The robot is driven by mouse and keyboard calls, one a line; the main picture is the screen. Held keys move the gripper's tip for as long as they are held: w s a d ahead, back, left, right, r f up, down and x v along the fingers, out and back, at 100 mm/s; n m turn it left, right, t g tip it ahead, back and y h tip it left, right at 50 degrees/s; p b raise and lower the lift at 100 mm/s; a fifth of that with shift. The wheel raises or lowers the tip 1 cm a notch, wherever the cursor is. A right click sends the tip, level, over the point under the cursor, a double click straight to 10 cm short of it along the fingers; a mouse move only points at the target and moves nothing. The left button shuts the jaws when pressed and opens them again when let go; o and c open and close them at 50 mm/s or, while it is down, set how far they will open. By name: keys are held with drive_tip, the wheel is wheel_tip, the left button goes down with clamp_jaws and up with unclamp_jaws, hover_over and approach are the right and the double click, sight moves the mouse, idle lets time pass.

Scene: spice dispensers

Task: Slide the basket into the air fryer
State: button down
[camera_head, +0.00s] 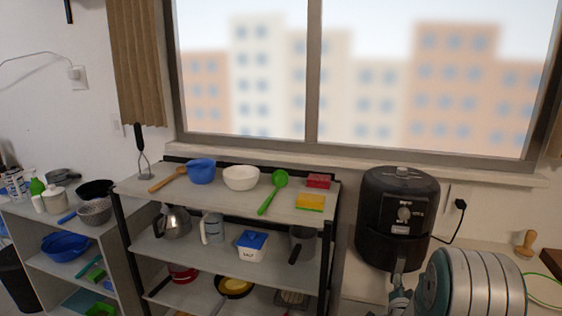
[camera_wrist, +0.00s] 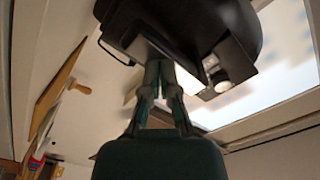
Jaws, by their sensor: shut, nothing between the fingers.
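The black air fryer (camera_head: 398,202) stands on the counter at the right, upright, with a dial on its front. Its basket (camera_head: 392,246) is in the lower front of the body, with the dark handle (camera_head: 399,263) pointing toward me. I cannot tell whether the basket sits fully flush. My gripper (camera_head: 398,283) is in front of and below the handle, partly hidden by my own arm. In the wrist view the fryer (camera_wrist: 235,25) fills the top, tilted, and my gripper (camera_wrist: 161,66) is shut and empty, its fingertips close to the dark handle; contact is unclear.
A shelf rack (camera_head: 225,195) with bowls, utensils, a kettle and jars stands left of the fryer. A power cord runs from the fryer's right side to a wall plug (camera_head: 460,204). A wooden object (camera_head: 525,244) stands at the far right of the counter. The window is behind.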

drive_tip(key=shift+w+a, duration=0.15)
drive_tip(key=shift+w, duration=0.25)
drive_tip(key=shift+w+d, duration=0.1)
drive_tip(key=shift+d, duration=0.3)
drive_tip(key=shift+w+a, duration=0.15)
drive_tip(key=shift+w, duration=0.1)
drive_tip(key=shift+w+d, duration=0.2)
drive_tip(key=shift+w, duration=0.15)
drive_tip(key=shift+s, duration=0.1)
drive_tip(key=shift+v, duration=2.45)
